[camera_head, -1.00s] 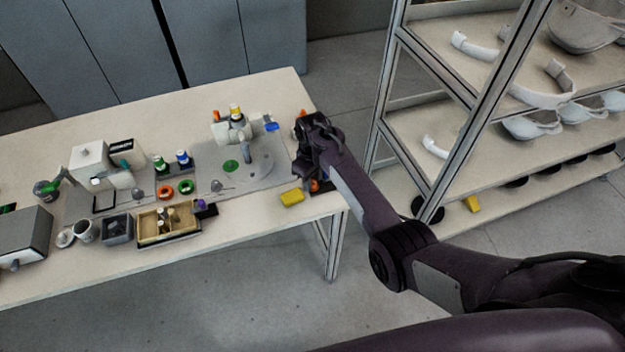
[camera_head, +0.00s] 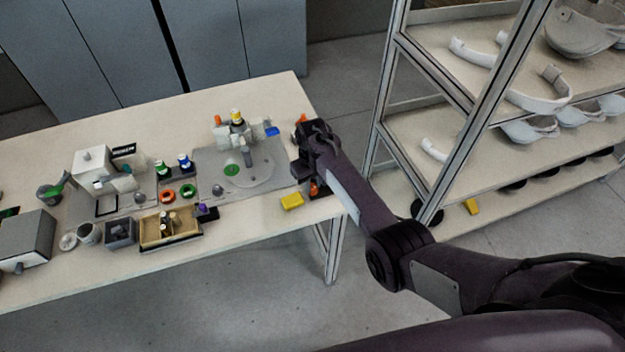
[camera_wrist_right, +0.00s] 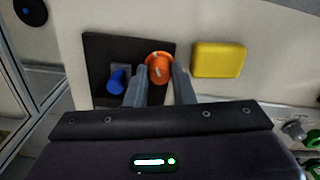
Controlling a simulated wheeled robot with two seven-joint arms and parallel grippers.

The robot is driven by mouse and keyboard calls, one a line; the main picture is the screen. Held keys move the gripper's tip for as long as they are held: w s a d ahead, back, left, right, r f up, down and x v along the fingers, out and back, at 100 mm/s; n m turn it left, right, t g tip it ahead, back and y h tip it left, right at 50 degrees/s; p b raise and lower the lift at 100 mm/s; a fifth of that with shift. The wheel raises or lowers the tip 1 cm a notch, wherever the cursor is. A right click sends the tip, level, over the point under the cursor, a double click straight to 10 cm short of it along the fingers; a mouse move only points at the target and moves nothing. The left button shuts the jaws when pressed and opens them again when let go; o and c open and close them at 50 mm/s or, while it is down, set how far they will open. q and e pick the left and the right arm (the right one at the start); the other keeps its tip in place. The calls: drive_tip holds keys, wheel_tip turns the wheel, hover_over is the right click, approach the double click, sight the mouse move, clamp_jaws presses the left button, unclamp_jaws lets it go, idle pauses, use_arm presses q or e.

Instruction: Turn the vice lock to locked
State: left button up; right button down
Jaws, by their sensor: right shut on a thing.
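A dark plate (camera_wrist_right: 100,60) lies at the right end of the table; in the right wrist view it carries an orange knob (camera_wrist_right: 159,66) and a blue knob (camera_wrist_right: 117,80). I cannot tell for certain which part is the vice lock. My right gripper (camera_wrist_right: 161,84) is shut on the orange knob, one finger on each side of it. In the head view my right gripper (camera_head: 304,178) is low over the plate and hides most of it. My left gripper is not in view.
A yellow block (camera_wrist_right: 219,60) lies beside the plate and also shows in the head view (camera_head: 291,200). A grey fixture base (camera_head: 270,177) stands left of the gripper. A wooden tray (camera_head: 168,243) sits further left. A shelf rack (camera_head: 465,120) stands right of the table.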

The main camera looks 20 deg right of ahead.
drive_tip(key=m+p, duration=0.1)
drive_tip(key=m, duration=0.2)
drive_tip(key=shift+m, duration=0.4)
drive_tip(key=m, duration=0.3)
drive_tip(key=shift+m+p, duration=0.3)
drive_tip(key=m, duration=0.3)
drive_tip(key=shift+m, duration=2.1)
drive_tip(key=c, duration=1.5)
unclamp_jaws()
